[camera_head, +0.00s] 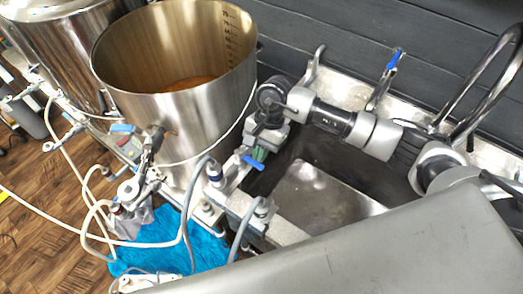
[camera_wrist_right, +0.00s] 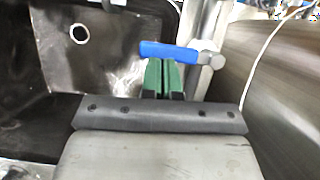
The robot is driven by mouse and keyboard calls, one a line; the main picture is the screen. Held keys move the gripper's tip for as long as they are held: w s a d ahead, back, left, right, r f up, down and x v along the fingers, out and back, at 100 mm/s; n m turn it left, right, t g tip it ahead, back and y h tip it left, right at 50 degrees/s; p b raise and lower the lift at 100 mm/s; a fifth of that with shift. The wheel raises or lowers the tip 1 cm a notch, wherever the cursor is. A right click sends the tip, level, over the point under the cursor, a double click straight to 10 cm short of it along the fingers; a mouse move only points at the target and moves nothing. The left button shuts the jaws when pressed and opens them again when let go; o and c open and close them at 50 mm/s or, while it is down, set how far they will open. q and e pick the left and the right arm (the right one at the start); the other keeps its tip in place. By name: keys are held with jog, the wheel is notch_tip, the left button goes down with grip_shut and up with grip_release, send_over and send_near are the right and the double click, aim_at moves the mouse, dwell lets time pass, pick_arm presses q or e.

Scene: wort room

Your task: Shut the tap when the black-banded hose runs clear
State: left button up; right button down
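My right gripper (camera_head: 260,153) reaches in from the right, over the near-left corner of the sink. In the right wrist view its green fingertips (camera_wrist_right: 163,75) stand side by side with hardly a gap, and nothing shows between them. The tap's blue handle (camera_wrist_right: 168,50) lies crosswise just past the tips; I cannot tell whether they touch. It also shows in the head view (camera_head: 253,162). A grey hose (camera_head: 187,215) loops up beside the tap to a dark-banded fitting (camera_head: 215,172). The liquid and the hose's outlet are not visible. My left gripper is not in view.
A large steel kettle (camera_head: 210,125) stands left of my right gripper, with a second vessel (camera_head: 70,50) behind it. A dark sink basin (camera_head: 330,190) lies right. Pale hoses (camera_head: 60,212) and a blue cloth (camera_head: 165,250) lie lower left. Another blue-handled tap (camera_head: 393,60) stands behind the sink.

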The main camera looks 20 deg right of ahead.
jog(key=shift+s, duration=0.2)
jog(key=b+v, duration=0.3)
jog(key=v, duration=0.8)
jog(key=shift+w, duration=0.2)
jog(key=shift+a+f, duration=0.1)
